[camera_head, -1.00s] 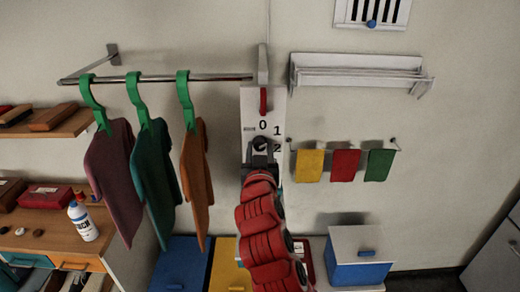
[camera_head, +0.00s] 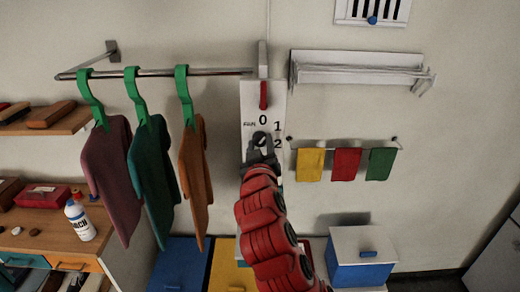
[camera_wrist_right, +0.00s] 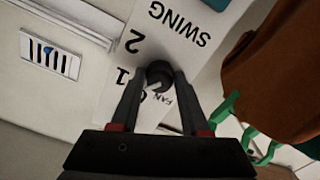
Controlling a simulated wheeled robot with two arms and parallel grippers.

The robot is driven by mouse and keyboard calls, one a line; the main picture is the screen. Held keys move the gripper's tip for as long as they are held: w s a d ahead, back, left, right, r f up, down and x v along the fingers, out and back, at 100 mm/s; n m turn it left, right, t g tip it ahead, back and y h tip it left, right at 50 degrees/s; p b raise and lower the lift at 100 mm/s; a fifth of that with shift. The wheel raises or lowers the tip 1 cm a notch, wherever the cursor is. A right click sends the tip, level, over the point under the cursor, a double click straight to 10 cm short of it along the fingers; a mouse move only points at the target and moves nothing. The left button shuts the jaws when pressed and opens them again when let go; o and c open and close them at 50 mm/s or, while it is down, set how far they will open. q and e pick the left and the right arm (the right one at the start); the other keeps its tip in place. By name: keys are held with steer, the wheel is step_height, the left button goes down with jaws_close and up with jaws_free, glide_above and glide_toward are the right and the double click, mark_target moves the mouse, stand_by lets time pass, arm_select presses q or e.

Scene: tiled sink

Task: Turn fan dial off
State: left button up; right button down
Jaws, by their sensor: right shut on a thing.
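The fan dial (camera_head: 260,137) is a small dark round knob on a white wall panel (camera_head: 249,98) marked 0, 1 and 2. In the right wrist view the dial (camera_wrist_right: 158,74) sits between the tips of my right gripper (camera_wrist_right: 157,84), beside the FAN label. My right gripper (camera_head: 261,146) is shut on the dial, with one finger on each side. Which number the dial points to cannot be told clearly. My left gripper is not in view.
A red part (camera_head: 263,95) sits on the panel above the dial. Left of it, several garments hang from a rail (camera_head: 215,72) on green hangers. Yellow, red and green cloths (camera_head: 346,164) hang at right. A blue-and-white box (camera_head: 361,258) stands below them.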

steer(key=n, duration=0.3)
steer(key=shift+n, duration=2.1)
steer(key=shift+c, duration=2)
jaws_free()
